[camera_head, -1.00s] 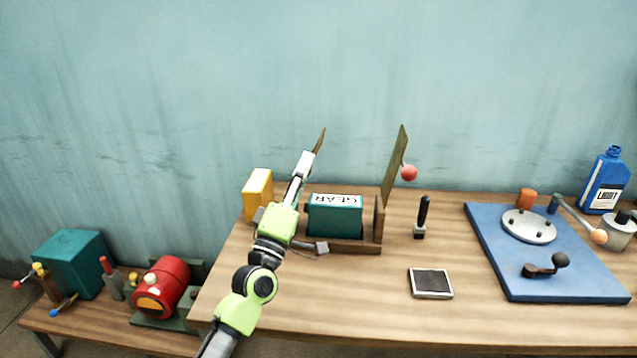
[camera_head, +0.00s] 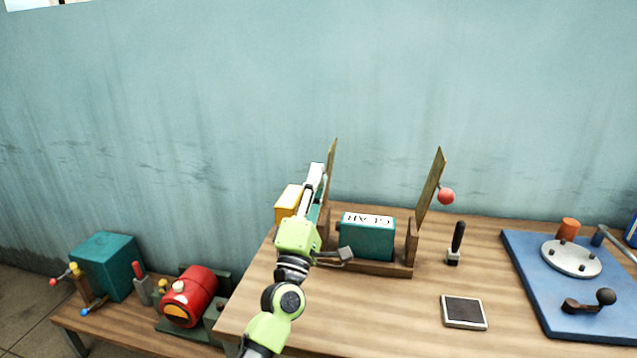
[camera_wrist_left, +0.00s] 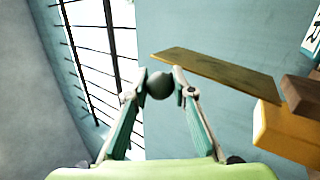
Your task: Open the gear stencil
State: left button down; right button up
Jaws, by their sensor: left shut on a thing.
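The gear stencil has a teal block (camera_head: 367,240) with a white "GEAR" label, seated in a wooden base (camera_head: 375,268). A thin brown left plate (camera_head: 332,165) stands nearly upright at the base's left; it also shows in the left wrist view (camera_wrist_left: 220,75). A similar right plate (camera_head: 431,188) leans outward to the right, with a red ball knob (camera_head: 446,196). My left gripper (camera_head: 317,172) is shut on a dark ball knob (camera_wrist_left: 160,86) beside the left plate. The left plate's lower part is partly hidden by my gripper. My right gripper is not in view.
A yellow block (camera_head: 288,203) stands behind my left gripper. A black-handled tool (camera_head: 457,243), a small dark-topped pad (camera_head: 464,312) and a blue board (camera_head: 535,300) are to the right. A lower bench at left holds a red tank (camera_head: 190,297) and a teal box (camera_head: 107,265).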

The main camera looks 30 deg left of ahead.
pick_arm(q)
jog(key=c, duration=2)
grip_release()
jog(key=shift+s+f, duration=0.25)
jog(key=shift+f, duration=0.05)
jog(key=v, duration=1.1)
jog(key=shift+s+d, duration=0.1)
jog(key=shift+s, duration=0.1)
jog(key=shift+f, duration=0.1)
